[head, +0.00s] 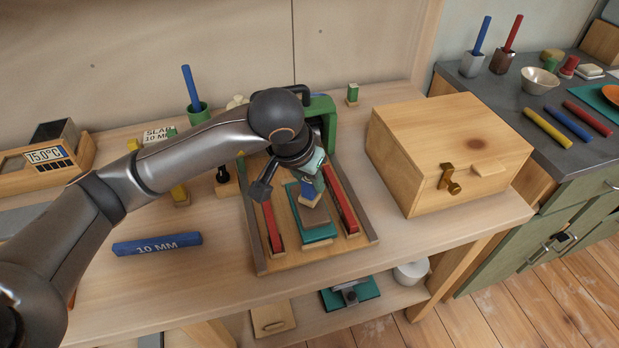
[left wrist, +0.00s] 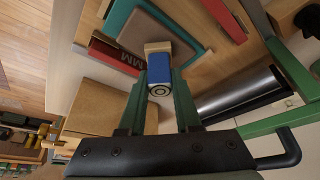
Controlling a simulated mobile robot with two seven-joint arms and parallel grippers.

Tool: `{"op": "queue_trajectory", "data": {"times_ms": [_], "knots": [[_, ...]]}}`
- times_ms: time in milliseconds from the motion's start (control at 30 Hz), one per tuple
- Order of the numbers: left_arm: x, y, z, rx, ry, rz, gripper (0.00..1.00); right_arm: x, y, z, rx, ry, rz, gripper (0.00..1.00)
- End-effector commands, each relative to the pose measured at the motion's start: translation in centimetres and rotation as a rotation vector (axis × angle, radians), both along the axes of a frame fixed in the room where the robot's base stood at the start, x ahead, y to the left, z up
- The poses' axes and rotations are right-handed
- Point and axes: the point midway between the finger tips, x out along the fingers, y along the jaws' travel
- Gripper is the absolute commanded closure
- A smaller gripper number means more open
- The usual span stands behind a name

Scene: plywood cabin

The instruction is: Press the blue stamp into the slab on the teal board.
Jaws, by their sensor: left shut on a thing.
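The blue stamp (head: 309,197) has a pale wooden foot and points down over the brown-grey slab (head: 313,216). The slab lies on the teal board (head: 320,236) inside a wooden tray. My left gripper (head: 311,184) is shut on the stamp's blue body. In the left wrist view the stamp (left wrist: 159,72) sits between the two green fingers (left wrist: 160,100), with its foot toward the slab (left wrist: 135,36) and teal board (left wrist: 118,14). The foot is over or near the slab; I cannot tell whether it touches. My right gripper is not in view.
Red strips (head: 272,228) (head: 343,199) flank the board in the tray (head: 312,261). A green-framed metal roller (left wrist: 240,96) is close behind the gripper. A wooden box (head: 445,150) stands to the right. A blue 10 MM bar (head: 157,244) lies left on the table.

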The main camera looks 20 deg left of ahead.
Motion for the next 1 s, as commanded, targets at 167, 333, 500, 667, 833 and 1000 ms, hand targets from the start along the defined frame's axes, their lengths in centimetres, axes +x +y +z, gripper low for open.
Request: {"op": "queue_trajectory", "data": {"times_ms": [167, 333, 500, 667, 833, 1000], "knots": [[0.01, 0.01, -0.25, 0.000, -0.001, 0.000, 1.00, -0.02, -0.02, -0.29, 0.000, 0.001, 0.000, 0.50], [0.01, 0.01, -0.44, 0.000, -0.001, 0.000, 1.00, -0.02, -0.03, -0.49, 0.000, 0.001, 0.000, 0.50], [0.01, 0.01, -0.63, 0.000, -0.001, 0.000, 1.00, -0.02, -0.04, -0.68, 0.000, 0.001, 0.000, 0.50], [0.01, 0.01, -0.81, 0.000, -0.001, 0.000, 1.00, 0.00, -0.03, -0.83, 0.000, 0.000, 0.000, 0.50], [0.01, 0.01, -1.01, -0.001, -0.001, 0.001, 1.00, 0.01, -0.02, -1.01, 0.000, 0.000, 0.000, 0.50], [0.00, 0.01, -0.96, 0.000, 0.000, 0.001, 1.00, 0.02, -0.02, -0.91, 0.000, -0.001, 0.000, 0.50]]}}
